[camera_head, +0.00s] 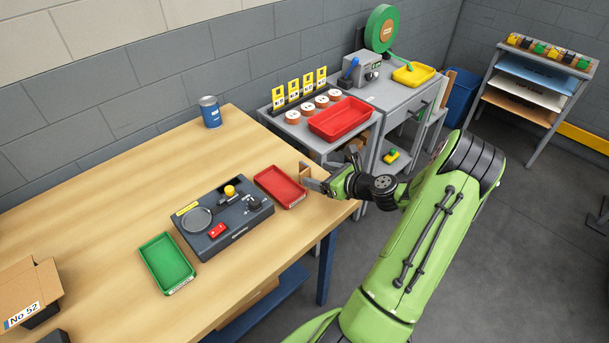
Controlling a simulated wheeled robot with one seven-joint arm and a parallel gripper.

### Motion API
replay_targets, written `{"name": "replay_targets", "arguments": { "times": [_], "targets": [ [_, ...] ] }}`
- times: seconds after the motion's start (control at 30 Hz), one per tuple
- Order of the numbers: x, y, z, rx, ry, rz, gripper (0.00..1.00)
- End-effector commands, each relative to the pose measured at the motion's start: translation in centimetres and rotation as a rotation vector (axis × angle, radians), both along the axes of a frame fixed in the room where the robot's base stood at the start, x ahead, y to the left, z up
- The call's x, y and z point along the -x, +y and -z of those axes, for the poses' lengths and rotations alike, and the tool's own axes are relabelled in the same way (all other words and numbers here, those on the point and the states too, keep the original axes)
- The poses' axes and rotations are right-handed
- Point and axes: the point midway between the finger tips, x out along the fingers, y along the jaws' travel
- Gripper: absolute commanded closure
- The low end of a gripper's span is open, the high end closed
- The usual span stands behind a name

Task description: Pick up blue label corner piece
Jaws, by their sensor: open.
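I cannot clearly pick out a corner piece with a blue label. A cardboard box (30,290) at the lower left of the wooden table has a white "No 52" label with a blue mark at its left end. My gripper (306,177) is open over the table's right edge, just right of the small red tray (281,187). A small brown shape shows at its fingertips; I cannot tell whether it is part of the gripper or a separate piece.
A dark device (221,217) and a green tray (167,264) are on the wooden table (110,200), with a blue can (210,112) at the back. A grey bench behind holds a larger red tray (340,119). A rack (540,85) stands at the far right.

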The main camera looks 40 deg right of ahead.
Motion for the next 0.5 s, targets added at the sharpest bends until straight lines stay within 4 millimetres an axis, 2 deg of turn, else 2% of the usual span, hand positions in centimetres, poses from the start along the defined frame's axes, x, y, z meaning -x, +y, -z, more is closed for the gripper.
{"name": "replay_targets", "arguments": {
  "times": [0.2, 0.47, 0.5],
  "targets": [
    [-3.7, 0.5, 1.6, 0.0, -0.001, -0.004, 0.23],
    [-4.4, 0.5, 1.7, 0.001, -0.001, 0.0, 0.23],
    [-4.4, 0.5, 1.7, 0.0, -0.001, -0.001, 0.26]
  ]
}}
